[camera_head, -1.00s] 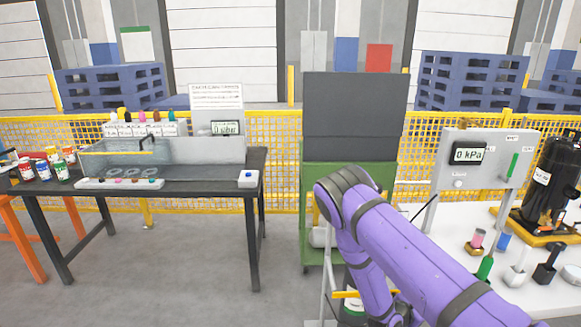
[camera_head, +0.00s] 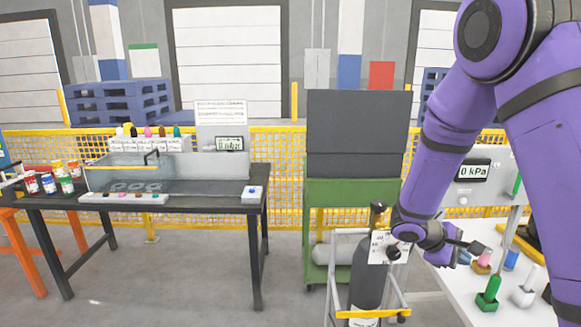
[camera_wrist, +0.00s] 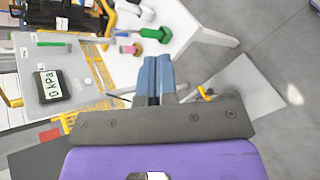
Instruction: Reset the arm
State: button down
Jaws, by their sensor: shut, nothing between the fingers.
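My purple arm rises along the right side of the head view and bends down to my gripper (camera_head: 470,246), which is small there, in front of the white table's left edge. In the wrist view my gripper (camera_wrist: 157,62) shows two blue fingers side by side, shut and empty. Beyond the fingertips, the wrist view shows the green part (camera_wrist: 157,34) on the white table; it is apart from the fingers.
The gas cylinder (camera_head: 368,280) in its wheeled frame stands close to my wrist, before a green cabinet (camera_head: 350,200). The pressure panel (camera_head: 478,190) is partly behind my arm. A black table (camera_head: 190,206) with bottles stands left. Floor between is clear.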

jog(key=s+a+r+m+t+y, duration=0.3)
jog(key=s+a+r+m+y, duration=0.1)
jog(key=s+r, duration=0.8)
jog(key=s+a+r+m+t+y, duration=0.2)
jog(key=s+a+r+m+y, duration=0.2)
jog(key=s+r, duration=0.8)
jog(key=shift+s+a+t+y, duration=0.45)
jog(key=shift+a+y, duration=0.75)
jog(key=shift+y, duration=0.4)
